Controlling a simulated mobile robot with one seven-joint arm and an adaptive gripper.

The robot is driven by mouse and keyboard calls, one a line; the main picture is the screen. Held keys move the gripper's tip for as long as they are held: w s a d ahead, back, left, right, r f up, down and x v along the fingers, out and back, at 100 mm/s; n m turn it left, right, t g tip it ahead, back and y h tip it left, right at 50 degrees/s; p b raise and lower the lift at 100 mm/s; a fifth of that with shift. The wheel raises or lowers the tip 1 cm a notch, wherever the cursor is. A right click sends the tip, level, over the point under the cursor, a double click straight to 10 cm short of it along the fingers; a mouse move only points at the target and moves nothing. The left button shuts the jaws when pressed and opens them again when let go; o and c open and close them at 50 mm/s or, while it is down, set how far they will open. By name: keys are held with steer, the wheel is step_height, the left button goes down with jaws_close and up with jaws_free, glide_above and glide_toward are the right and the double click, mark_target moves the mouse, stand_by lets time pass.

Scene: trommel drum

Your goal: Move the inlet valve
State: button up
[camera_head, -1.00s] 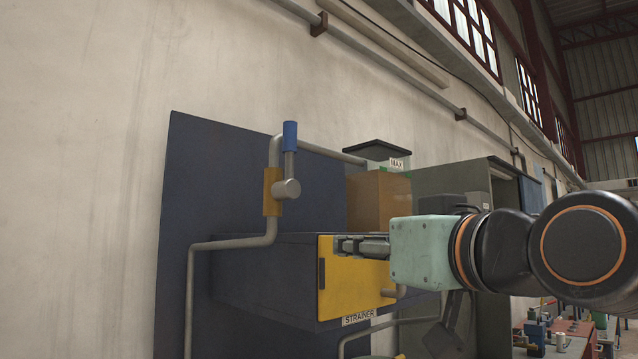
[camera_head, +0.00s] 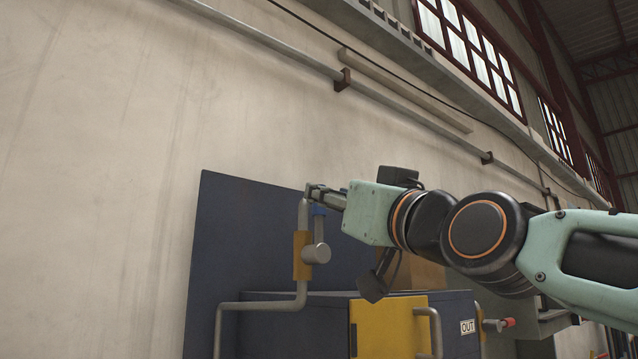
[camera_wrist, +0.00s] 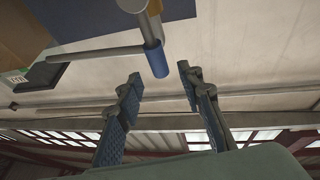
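The inlet valve seems to be the orange valve body (camera_head: 302,256) on the grey pipe, with a round grey hub (camera_head: 316,254) and an upright lever ending in a blue handle (camera_head: 319,211). My gripper (camera_head: 313,193) is at the top of this handle and hides part of it. In the wrist view the blue handle (camera_wrist: 155,58) points toward the gap between the two fingers of my gripper (camera_wrist: 159,76). The fingers are spread apart, with nothing between their pads. The handle's end is nearer the left finger; whether it touches is unclear.
A dark blue back panel (camera_head: 235,235) and the wall stand behind the valve. Below right is a box with a yellow door (camera_head: 385,328) and an "OUT" label (camera_head: 467,327). A red-handled fitting (camera_head: 508,322) sticks out right. Grey pipes run close around the valve.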

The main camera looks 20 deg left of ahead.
steer(key=shift+p+x, duration=1.25)
steer(key=shift+x, duration=1.45)
steer(key=shift+c, duration=0.6)
jaws_close()
